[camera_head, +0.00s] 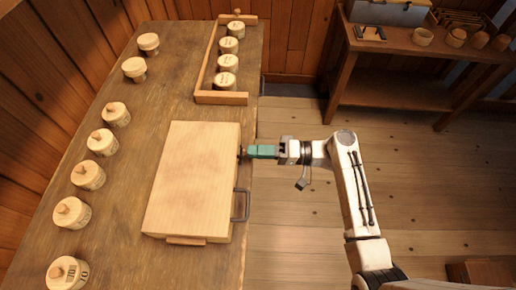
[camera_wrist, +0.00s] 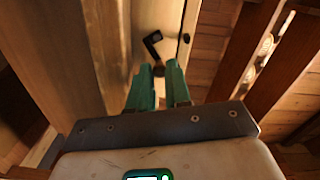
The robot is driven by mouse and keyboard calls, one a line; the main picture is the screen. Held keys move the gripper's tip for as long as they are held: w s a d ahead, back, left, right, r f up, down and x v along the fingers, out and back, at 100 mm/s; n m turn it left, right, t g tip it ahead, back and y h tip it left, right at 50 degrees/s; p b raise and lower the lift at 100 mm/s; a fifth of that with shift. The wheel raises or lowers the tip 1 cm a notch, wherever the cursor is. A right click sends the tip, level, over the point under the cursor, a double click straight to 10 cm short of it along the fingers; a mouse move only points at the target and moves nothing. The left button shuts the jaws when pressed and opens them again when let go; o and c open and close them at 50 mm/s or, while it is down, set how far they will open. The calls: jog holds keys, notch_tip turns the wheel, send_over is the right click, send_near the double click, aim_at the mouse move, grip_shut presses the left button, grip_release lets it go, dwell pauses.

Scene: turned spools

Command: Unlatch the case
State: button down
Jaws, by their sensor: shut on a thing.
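The case (camera_head: 190,180) is a flat, pale wooden box lying closed on the workbench. Its right side faces the bench edge and carries a dark metal handle (camera_head: 247,205), which also shows as a black bracket in the wrist view (camera_wrist: 152,40). A small dark latch (camera_head: 241,152) sits on the same side, beyond the handle. My gripper (camera_head: 250,152), with green fingers, reaches in from the right and is shut on the latch. In the wrist view the fingertips (camera_wrist: 158,72) close around a small dark piece, mostly hidden between them.
The workbench (camera_head: 150,95) holds several round lidded spools along its left side. A wooden tray (camera_head: 222,98) with several spools stands beyond the case. A shelf table (camera_head: 400,45) with small goods stands at the back right. The floor (camera_head: 300,225) right of the bench is open.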

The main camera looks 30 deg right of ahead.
dwell(0.3)
jog(key=c, duration=1.1)
grip_release()
jog(key=shift+o, duration=0.2)
jog(key=b+v, duration=0.2)
jog(key=v, duration=0.8)
jog(key=shift+s+d, duration=0.2)
jog(key=shift+d, duration=0.15)
